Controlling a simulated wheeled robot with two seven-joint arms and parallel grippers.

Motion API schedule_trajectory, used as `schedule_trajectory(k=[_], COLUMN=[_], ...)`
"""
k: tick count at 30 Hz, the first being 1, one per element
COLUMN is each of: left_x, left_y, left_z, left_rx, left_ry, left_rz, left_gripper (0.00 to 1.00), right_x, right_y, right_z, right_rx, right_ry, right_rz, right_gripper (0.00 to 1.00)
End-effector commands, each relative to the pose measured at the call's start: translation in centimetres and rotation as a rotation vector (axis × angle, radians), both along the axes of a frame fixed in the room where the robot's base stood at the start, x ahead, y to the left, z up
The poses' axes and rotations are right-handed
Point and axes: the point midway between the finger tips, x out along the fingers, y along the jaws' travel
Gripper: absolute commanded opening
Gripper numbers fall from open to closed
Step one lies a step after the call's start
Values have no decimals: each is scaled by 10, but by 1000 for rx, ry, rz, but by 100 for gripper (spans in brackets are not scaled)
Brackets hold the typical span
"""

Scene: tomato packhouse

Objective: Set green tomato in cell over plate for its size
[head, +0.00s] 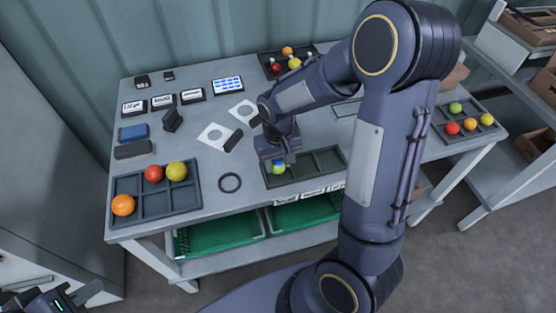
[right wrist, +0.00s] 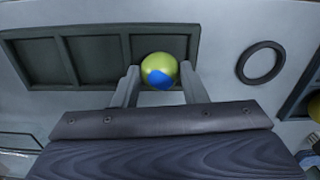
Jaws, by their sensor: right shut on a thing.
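My right gripper (head: 286,160) is shut on a yellow-green tomato (head: 279,168) with a blue patch. In the right wrist view the tomato (right wrist: 160,70) sits between the two fingers. It is at the end cell of the dark green three-cell tray (head: 328,152), the left cell in the head view; I cannot tell whether it touches the floor. The other two cells look empty. Small label plates (head: 313,192) line the table's front edge below the tray; their text is too small to read. My left gripper (head: 72,298) is at the bottom left corner, away from the table; its jaws are unclear.
A dark ring (head: 230,183) lies left of the tray. Two white plates with holes (head: 214,135) lie behind it. A dark tray (head: 187,202) at left holds orange, red and yellow tomatoes. More trays with tomatoes stand at the back (head: 270,75) and right (head: 472,137). Green crates (head: 218,235) sit below.

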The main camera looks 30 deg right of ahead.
Motion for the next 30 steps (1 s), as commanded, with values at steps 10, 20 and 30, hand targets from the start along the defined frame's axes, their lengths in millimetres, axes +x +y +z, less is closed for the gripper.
schedule_trajectory(k=[10,20,30], left_x=[0,0,0], left_y=[0,0,0], left_z=[-5,-8,-8], left_rx=[0,0,0], left_ry=[0,0,0], left_rz=[0,0,0], left_gripper=[29,29,29], right_x=[0,0,0], right_y=[0,0,0], right_z=[-6,-9,-9], right_rx=[0,0,0], right_ry=[0,0,0], right_rz=[0,0,0], right_gripper=[28,47,63])
